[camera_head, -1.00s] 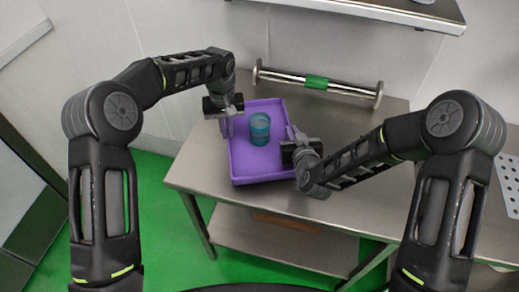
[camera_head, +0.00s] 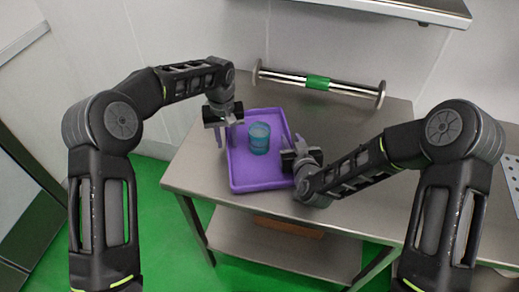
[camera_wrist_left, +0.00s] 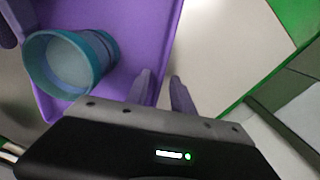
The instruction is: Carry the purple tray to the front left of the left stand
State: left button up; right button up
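The purple tray (camera_head: 262,178) lies on the left part of the metal table. A blue-green cup (camera_head: 259,138) stands upright in it; both also show in the left wrist view, the tray (camera_wrist_left: 160,28) and the cup (camera_wrist_left: 70,60). My left gripper (camera_head: 222,142) is at the tray's left rim. Its two fingers (camera_wrist_left: 162,82) are apart, one on each side of the rim. My right gripper (camera_head: 293,142) is at the tray's right rim. Its fingers look apart, though its own body partly hides them and the rim.
A metal bar with round end plates and a green middle (camera_head: 318,82) is at the table's back, behind and right of the tray. The steel table (camera_head: 350,125) is bare right of the tray. A lower shelf (camera_head: 270,245) is below, and a raised shelf (camera_head: 400,8) is at the top.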

pick_arm(q)
notch_tip(320, 180, up, 12)
dwell(0.6)
pick_arm(e)
jog(key=shift+s, duration=0.15)
jog(key=v, duration=0.7)
jog(key=shift+s+r, duration=0.1)
pick_arm(q)
jog(key=shift+s+f, duration=0.1)
pick_arm(e)
jog(key=shift+s, duration=0.1)
dwell(0.3)
